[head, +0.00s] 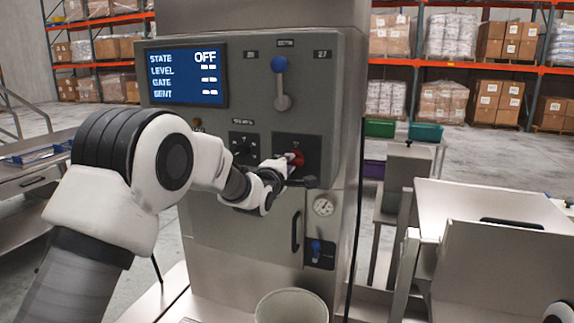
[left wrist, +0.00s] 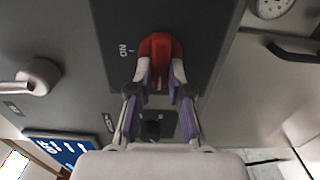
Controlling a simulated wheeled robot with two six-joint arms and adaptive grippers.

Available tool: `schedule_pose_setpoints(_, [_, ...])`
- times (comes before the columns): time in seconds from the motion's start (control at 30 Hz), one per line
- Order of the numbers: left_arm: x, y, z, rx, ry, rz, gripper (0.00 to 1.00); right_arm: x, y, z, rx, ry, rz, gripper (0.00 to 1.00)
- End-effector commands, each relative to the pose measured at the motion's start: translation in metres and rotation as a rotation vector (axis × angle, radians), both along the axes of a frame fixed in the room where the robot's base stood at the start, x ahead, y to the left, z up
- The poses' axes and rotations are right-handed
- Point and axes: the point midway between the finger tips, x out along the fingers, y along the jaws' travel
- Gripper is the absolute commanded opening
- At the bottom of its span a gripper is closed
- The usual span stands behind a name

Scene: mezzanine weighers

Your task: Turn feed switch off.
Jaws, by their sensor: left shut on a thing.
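The feed switch is a red rotary knob (head: 297,158) on a dark plate at the lower right of the grey control panel (head: 230,120). In the left wrist view the red knob (left wrist: 160,50) sits between the fingers, with an "ON" mark to its left. My left gripper (left wrist: 160,75) is shut on the knob, one finger on each side. In the head view my left gripper (head: 287,170) partly hides the knob. The panel's display (head: 187,75) reads STATE OFF. My right gripper is out of view; only a bit of white arm shows at the lower right.
A blue-topped lever (head: 280,85) is above the knob, and a smaller black switch (head: 244,148) is to its left. Below are a gauge (head: 324,207) and a door handle (head: 296,232). A pale bucket (head: 291,307) stands in front. Steel tables (head: 490,205) are at right.

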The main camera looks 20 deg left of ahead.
Motion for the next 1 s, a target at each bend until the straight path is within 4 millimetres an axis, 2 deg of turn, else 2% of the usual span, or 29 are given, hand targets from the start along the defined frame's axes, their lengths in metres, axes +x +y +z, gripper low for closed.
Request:
schedule_pose_setpoints(0.03, [0.000, 0.000, 0.003, -0.001, -0.006, 0.000, 0.26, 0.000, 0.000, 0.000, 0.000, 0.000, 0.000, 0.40])
schedule_pose_setpoints(0.1, [0.000, 0.000, 0.003, -0.001, -0.006, 0.000, 0.44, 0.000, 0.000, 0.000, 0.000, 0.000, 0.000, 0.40])
schedule_pose_setpoints(0.47, [-0.005, 0.000, 0.001, 0.000, -0.002, 0.000, 0.44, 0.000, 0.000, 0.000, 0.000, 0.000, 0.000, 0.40])
schedule_pose_setpoints(0.57, [-0.020, 0.001, 0.002, 0.000, -0.001, 0.000, 0.44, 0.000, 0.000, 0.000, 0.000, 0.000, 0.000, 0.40])
schedule_pose_setpoints(0.83, [-0.088, 0.002, 0.001, -0.001, 0.000, 0.000, 0.44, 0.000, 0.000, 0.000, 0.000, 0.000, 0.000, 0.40])
schedule_pose_setpoints(1.0, [-0.114, 0.003, 0.001, 0.000, -0.002, -0.001, 0.44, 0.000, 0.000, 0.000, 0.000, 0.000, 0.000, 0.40])
